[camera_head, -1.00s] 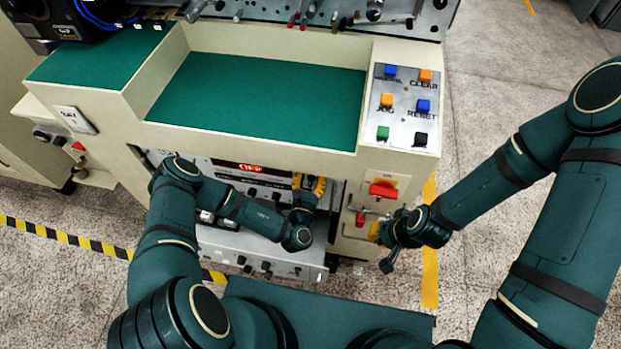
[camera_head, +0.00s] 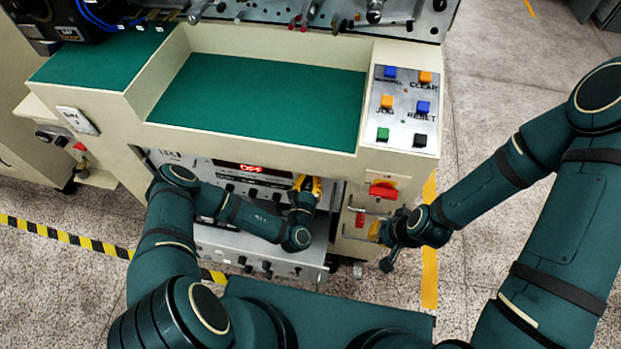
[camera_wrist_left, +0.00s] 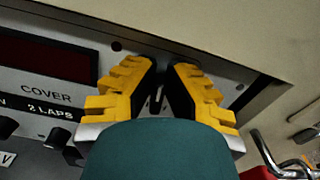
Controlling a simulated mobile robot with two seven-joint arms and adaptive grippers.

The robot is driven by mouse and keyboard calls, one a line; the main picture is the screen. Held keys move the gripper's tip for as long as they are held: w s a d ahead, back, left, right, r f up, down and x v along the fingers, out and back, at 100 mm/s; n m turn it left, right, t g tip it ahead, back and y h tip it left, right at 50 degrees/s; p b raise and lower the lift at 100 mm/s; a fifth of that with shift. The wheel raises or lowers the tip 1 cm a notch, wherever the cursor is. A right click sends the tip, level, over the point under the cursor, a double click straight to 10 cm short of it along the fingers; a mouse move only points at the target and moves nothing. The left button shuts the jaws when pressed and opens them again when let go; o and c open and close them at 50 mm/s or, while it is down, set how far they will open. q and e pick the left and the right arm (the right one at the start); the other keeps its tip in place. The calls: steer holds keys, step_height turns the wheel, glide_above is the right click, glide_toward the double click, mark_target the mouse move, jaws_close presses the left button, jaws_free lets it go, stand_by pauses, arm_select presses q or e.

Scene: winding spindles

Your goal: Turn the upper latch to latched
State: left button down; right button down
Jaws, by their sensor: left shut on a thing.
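My left gripper (camera_head: 307,184) is at the upper right of the recessed control panel, under the machine's front ledge. In the left wrist view its yellow fingers (camera_wrist_left: 160,88) close on a small dark part (camera_wrist_left: 156,102), mostly hidden between them; I cannot tell whether this is the upper latch. A red handle (camera_head: 383,190) is on the cream post to the right, with a smaller red piece (camera_head: 360,218) below it. My right gripper (camera_head: 382,240) is beside the lower part of this post; its finger opening is unclear.
The panel's display (camera_head: 250,168) reads OFF in red. A row of dark knobs (camera_wrist_left: 57,138) is left of the left gripper. A bent metal rod (camera_wrist_left: 285,150) stands to its right. The green tray (camera_head: 260,100) above is empty.

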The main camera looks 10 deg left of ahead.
arm_select(q)
steer(key=shift+w+a+f+n, duration=0.1)
steer(key=shift+a+f+n, duration=0.2)
steer(key=shift+n, duration=2.35)
steer(key=shift+s+a+f+n, duration=0.1)
steer(key=shift+a+f+n, duration=0.15)
steer(key=shift+n, duration=2.45)
steer(key=shift+w+a+f+n, duration=0.1)
steer(key=shift+a+f+n, duration=0.2)
steer(key=shift+n, duration=2.35)
steer(key=shift+d, duration=0.1)
steer(key=c, duration=1)
jaws_free()
steer(key=shift+w, duration=0.1)
steer(key=shift+f, duration=0.1)
